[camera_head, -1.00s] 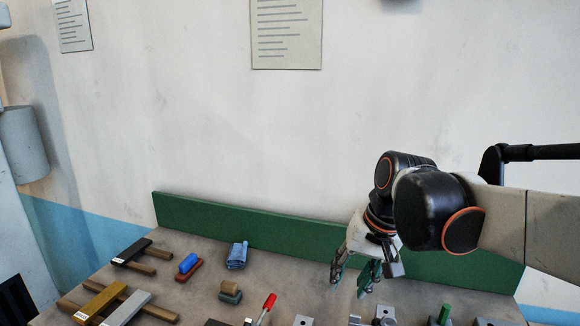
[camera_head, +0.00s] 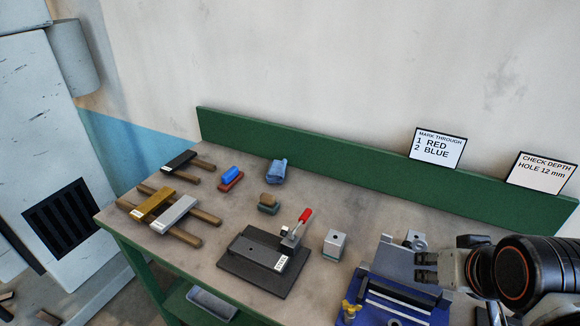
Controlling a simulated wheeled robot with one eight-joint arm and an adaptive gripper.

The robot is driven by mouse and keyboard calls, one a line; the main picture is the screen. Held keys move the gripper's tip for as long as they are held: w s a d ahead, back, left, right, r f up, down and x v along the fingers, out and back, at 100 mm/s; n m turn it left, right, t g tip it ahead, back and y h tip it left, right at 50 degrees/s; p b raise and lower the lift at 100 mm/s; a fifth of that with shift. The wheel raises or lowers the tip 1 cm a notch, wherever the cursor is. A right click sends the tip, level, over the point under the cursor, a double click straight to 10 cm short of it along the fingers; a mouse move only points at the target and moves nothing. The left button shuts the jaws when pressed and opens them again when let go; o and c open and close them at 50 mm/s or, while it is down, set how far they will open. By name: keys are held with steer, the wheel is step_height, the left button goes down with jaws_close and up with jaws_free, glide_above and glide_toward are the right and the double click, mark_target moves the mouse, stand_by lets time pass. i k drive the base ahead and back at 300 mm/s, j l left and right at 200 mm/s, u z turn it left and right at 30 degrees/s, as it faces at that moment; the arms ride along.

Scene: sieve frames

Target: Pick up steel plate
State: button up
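Three bar-shaped plates lie across pairs of wooden rails at the left of the bench: a black one (camera_head: 180,161), a brass-coloured one (camera_head: 153,204) and a silver-grey one (camera_head: 174,213). The silver-grey one looks like steel and has a white label at its near end. A dark grey labelled bar (camera_head: 258,251) sits in a black fixture with a red-handled clamp. My gripper (camera_head: 424,267) is at the right, over or beside the blue vise, far from the plates.
The blue vise (camera_head: 395,296) stands at the right front. A green board (camera_head: 330,153) edges the bench's back. Bare bench surrounds the rails.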

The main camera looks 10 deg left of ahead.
mark_target(274, 262)
steer(key=k+j+z, duration=0.2)
steer(key=j, duration=0.25)
steer(key=k+j+z, duration=0.15)
steer(key=j, duration=0.25)
steer(key=k+j+z, duration=0.2)
steer(key=k+j, duration=0.1)
steer(key=j, duration=0.1)
